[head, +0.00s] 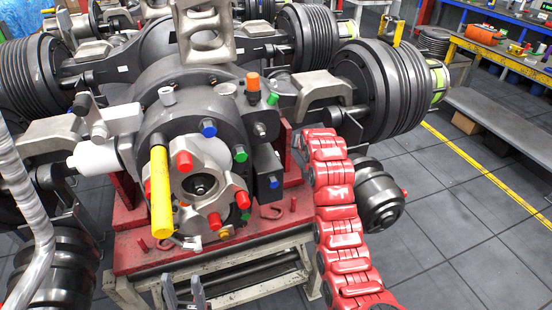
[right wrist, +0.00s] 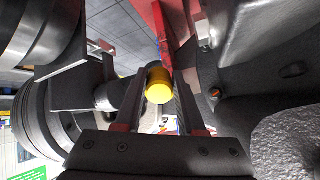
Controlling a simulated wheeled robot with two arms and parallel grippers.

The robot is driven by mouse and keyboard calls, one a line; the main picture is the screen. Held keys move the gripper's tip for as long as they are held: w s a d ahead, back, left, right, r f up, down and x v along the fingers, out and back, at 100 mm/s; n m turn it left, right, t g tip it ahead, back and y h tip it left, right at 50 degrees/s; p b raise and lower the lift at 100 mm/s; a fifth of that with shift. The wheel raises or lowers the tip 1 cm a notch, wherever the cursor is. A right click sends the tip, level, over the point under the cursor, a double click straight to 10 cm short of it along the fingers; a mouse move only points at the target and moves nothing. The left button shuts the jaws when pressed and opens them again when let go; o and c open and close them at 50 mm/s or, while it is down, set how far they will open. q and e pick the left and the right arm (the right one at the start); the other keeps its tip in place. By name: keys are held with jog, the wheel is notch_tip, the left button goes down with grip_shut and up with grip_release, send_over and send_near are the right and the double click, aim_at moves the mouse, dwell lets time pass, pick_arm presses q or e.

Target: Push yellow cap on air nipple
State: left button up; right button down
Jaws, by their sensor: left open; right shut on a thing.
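A yellow cap (right wrist: 159,86) shows between the fingers of my right gripper (right wrist: 157,100) in the right wrist view. The gripper is shut on it. A dark cylindrical part (right wrist: 122,95) lies just left of the cap; I cannot tell whether they touch. The air nipple cannot be made out for certain. In the head view the right gripper is hidden. My left gripper (head: 185,292) is open and empty at the bottom edge of the head view, in front of the red stand.
The axle housing (head: 190,95) on the red stand (head: 140,255) carries several coloured caps and a long yellow cylinder (head: 161,192). Large ribbed drums (head: 375,90) flank it. In the right wrist view, grey castings (right wrist: 265,50) crowd the right side.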

jog(key=s+a+r+n+t+y+p, duration=0.1)
jog(key=s+a+r+t+y, duration=0.1)
jog(key=s, duration=0.7)
jog(key=s+a+r+n+t+y+p, duration=0.1)
jog(key=s+a+r+t+y+p, duration=0.1)
jog(key=s+a+r+t, duration=0.3)
jog(key=s+a+r, duration=0.1)
jog(key=s+r, duration=0.1)
jog(key=s, duration=0.2)
jog(key=shift+s+r+y, duration=0.2)
jog(key=shift+r+y, duration=0.15)
jog(key=shift+y, duration=0.05)
jog(key=shift+a, duration=0.1)
jog(key=shift+n, duration=0.4)
jog(key=b+x, duration=0.1)
jog(key=x, duration=0.1)
jog(key=b+x, duration=0.1)
jog(key=x, duration=0.2)
jog(key=shift+w+a+f, duration=0.1)
jog(key=shift+w+f, duration=0.15)
jog(key=shift+w, duration=0.05)
jog(key=shift+r+b, duration=0.15)
jog(key=shift+b, duration=0.45)
